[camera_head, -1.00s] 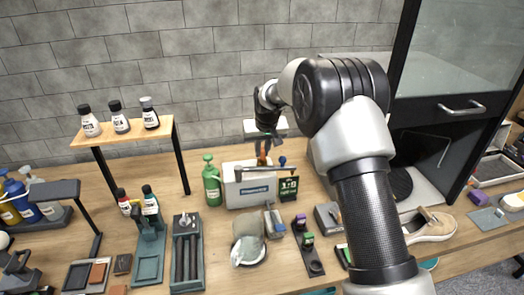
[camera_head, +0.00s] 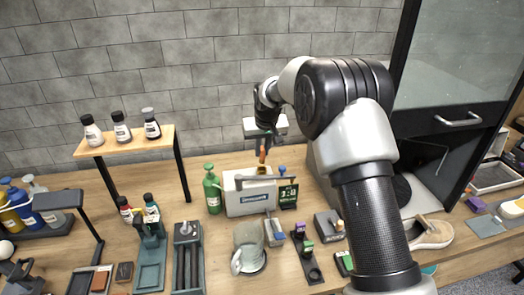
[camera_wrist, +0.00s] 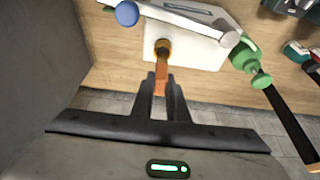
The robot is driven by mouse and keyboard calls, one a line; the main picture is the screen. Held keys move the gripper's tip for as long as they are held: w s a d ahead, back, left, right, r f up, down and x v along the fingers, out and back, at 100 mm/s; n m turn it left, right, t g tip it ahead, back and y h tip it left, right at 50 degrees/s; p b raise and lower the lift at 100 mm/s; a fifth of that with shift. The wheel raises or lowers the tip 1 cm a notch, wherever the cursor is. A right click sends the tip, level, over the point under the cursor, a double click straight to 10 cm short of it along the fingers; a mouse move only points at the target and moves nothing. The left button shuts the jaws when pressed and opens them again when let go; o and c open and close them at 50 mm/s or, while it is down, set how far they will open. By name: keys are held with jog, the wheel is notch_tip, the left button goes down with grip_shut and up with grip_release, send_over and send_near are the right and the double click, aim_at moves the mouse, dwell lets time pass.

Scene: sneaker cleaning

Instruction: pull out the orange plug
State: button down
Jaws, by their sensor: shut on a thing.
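The orange plug (camera_head: 263,154) is upright between the fingertips of my gripper (camera_head: 264,146), above the white box (camera_head: 235,201). In the wrist view the plug (camera_wrist: 160,86) shows between the two dark fingers of my gripper (camera_wrist: 161,84), which are shut on it. An orange-brown socket (camera_wrist: 163,46) sits in the white box top (camera_wrist: 193,51), just beyond the plug's tip. In the head view the plug appears to stand just clear of the brown opening. The far side of the plug is hidden.
A grey handle bar (camera_head: 258,178) crosses the box. A blue knob (camera_wrist: 127,13) is close by in the wrist view. A glass jug (camera_head: 248,246) stands in front.

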jog(key=shift+r, duration=0.1)
jog(key=shift+r+p, duration=1.55)
jog(key=shift+r, duration=1.4)
